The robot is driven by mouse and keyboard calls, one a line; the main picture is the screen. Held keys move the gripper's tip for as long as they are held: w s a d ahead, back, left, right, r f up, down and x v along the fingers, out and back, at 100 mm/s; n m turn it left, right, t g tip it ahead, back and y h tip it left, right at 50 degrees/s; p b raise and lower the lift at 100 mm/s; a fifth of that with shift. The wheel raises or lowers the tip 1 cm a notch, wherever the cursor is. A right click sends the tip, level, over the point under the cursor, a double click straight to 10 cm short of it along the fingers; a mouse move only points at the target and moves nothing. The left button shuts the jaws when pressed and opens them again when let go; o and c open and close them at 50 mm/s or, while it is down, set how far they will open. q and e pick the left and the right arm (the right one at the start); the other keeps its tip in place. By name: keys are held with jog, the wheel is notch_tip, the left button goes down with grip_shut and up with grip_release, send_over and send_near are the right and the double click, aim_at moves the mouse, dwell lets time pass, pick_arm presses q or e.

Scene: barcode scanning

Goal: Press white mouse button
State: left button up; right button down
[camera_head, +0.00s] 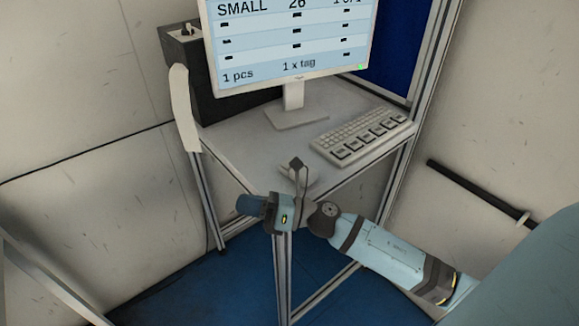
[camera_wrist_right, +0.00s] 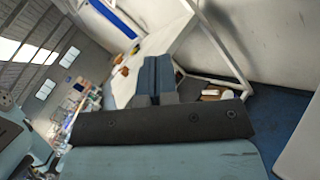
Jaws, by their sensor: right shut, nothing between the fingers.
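The white mouse (camera_head: 286,173) shows as a small pale shape at the front corner of the desk, partly hidden by my right gripper. My right gripper (camera_head: 297,164) is shut and empty, its narrow dark tip over the front corner of the desk beside the mouse. I cannot tell whether the tip touches the mouse. In the right wrist view the closed blue-grey fingers (camera_wrist_right: 157,75) point away from the camera, and I cannot make out the mouse there. My left gripper is not in view.
A monitor (camera_head: 293,45) stands on the grey desk (camera_head: 240,140), with a white keyboard (camera_head: 362,137) to its right. A dark box (camera_head: 200,70) is behind at the left. A pale curved strip (camera_head: 184,108) hangs at the left desk edge. Frame posts border the desk.

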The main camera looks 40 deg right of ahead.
jog(key=w+d+r+n+g+h+b, duration=0.1)
jog(key=w+d+r+n+h, duration=0.3)
jog(key=n, duration=0.9)
jog(key=w+d+r+n+g+h+b, duration=0.1)
jog(key=w+d+r+n+g+h, duration=0.2)
jog(key=w+d+n+h, duration=0.3)
jog(key=d+r+n+h, duration=0.1)
jog(key=d+n+h, duration=0.2)
jog(key=d+n, duration=0.4)
jog(key=shift+w+d+r+h+b, duration=0.15)
jog(key=shift+d+h+b, duration=0.25)
jog(key=shift+d, duration=0.2)
